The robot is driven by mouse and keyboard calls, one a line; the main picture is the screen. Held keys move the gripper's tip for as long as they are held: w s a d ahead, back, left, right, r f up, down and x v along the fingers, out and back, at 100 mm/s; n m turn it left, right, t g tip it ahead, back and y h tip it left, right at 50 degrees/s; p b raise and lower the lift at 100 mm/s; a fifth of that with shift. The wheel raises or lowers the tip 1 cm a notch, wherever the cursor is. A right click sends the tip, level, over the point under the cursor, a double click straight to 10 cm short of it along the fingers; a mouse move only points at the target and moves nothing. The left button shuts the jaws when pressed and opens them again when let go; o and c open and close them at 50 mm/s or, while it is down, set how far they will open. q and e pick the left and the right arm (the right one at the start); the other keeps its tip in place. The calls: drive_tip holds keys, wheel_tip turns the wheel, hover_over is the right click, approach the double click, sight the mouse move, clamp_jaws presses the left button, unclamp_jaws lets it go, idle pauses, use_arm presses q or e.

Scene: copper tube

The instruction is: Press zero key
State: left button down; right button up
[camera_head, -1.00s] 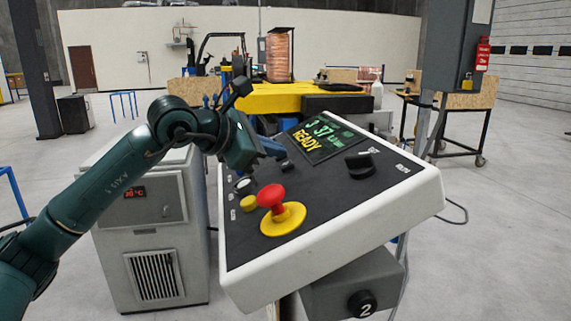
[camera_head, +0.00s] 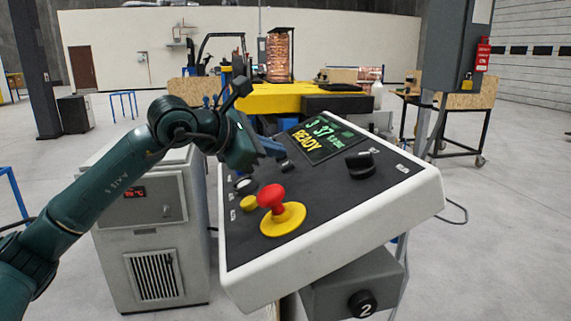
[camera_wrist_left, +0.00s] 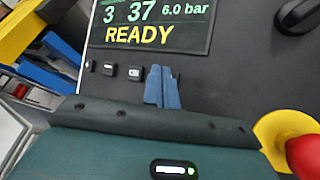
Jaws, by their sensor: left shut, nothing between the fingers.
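The control panel (camera_head: 330,205) has a dark sloped face with a white rim. Its display (camera_head: 322,139) reads "3 37" and "READY"; in the left wrist view the display (camera_wrist_left: 150,24) also shows "6.0 bar".
A red mushroom button on a yellow base (camera_head: 283,219) stands at the panel's near left, beside a small yellow button (camera_head: 249,203). A black knob (camera_head: 360,166) is at the right. A grey cabinet (camera_head: 150,240) stands left of the panel.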

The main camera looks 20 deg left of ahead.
use_arm(q)
drive_tip(key=shift+f, duration=0.1)
drive_tip(key=shift+w+d+f+b, duration=0.1)
drive_tip(key=shift+d+f+b, duration=0.05)
drive_tip(key=shift+f+b, duration=0.2)
drive_tip(key=shift+w+d+f+b, duration=0.1)
drive_tip(key=shift+d+f+b, duration=0.05)
drive_tip(key=shift+f+b, duration=0.25)
idle(0.9)
drive_tip(key=shift+r, duration=0.1)
idle(0.3)
drive_tip(key=shift+s+a+r+p, duration=0.1)
drive_tip(key=shift+a+r+p, duration=0.05)
drive_tip(key=shift+r+p, duration=0.15)
drive_tip(key=shift+s+a+r+p, duration=0.1)
drive_tip(key=shift+a+r+p, duration=0.05)
drive_tip(key=shift+r, duration=0.25)
drive_tip(key=shift+r, duration=0.1)
drive_tip(key=r+p, duration=0.1)
drive_tip(key=a+r, duration=0.1)
drive_tip(key=r, duration=0.1)
drive_tip(key=s+r+p, duration=0.1)
drive_tip(key=shift+s+a+r+p, duration=0.1)
drive_tip(key=shift+a+r+p, duration=0.1)
drive_tip(key=shift+a+p, duration=0.1)
idle(0.6)
